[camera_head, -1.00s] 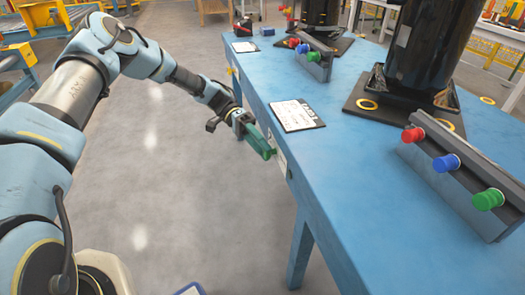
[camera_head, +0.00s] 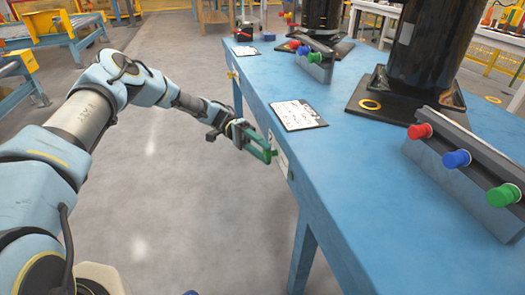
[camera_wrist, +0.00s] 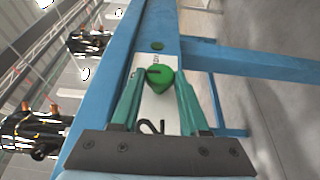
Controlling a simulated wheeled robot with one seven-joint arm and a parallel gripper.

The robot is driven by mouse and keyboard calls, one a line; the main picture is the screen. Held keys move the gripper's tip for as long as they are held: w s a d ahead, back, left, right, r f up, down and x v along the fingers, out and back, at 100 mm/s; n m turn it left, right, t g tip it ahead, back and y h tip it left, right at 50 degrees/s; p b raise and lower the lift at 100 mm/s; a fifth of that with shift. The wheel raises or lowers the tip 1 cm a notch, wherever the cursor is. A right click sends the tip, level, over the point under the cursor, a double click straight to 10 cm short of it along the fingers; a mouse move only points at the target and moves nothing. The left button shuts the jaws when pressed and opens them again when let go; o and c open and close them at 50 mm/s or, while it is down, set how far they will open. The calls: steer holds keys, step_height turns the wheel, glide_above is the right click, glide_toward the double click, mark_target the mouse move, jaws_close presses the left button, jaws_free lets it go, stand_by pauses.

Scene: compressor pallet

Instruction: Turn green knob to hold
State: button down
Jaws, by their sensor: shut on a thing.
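The green knob (camera_wrist: 157,79) sits on a white label plate (camera_wrist: 148,106) on the blue table's side face. It has a rounded teardrop shape with a small dark mark near its upper left. My gripper (camera_wrist: 160,82) has green fingers, one on each side of the knob, and is shut on it. In the head view my gripper (camera_head: 271,153) reaches the table's side just below the clipboard, and the knob there is mostly hidden by the fingers.
The blue table (camera_head: 365,170) carries a clipboard (camera_head: 298,115), a black compressor (camera_head: 428,45) and a grey bar (camera_head: 465,165) with red, blue and green buttons. A smaller button bar (camera_head: 314,60) is farther back. The grey floor (camera_head: 175,190) left of the table is clear.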

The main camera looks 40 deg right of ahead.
steer(key=shift+c, duration=2.2)
jaws_free()
steer(key=shift+w, duration=0.1)
steer(key=w+b, duration=0.5)
steer(key=w, duration=0.5)
steer(key=shift+w+f, duration=0.15)
steer(key=shift+w, duration=0.1)
steer(key=shift+a, duration=0.1)
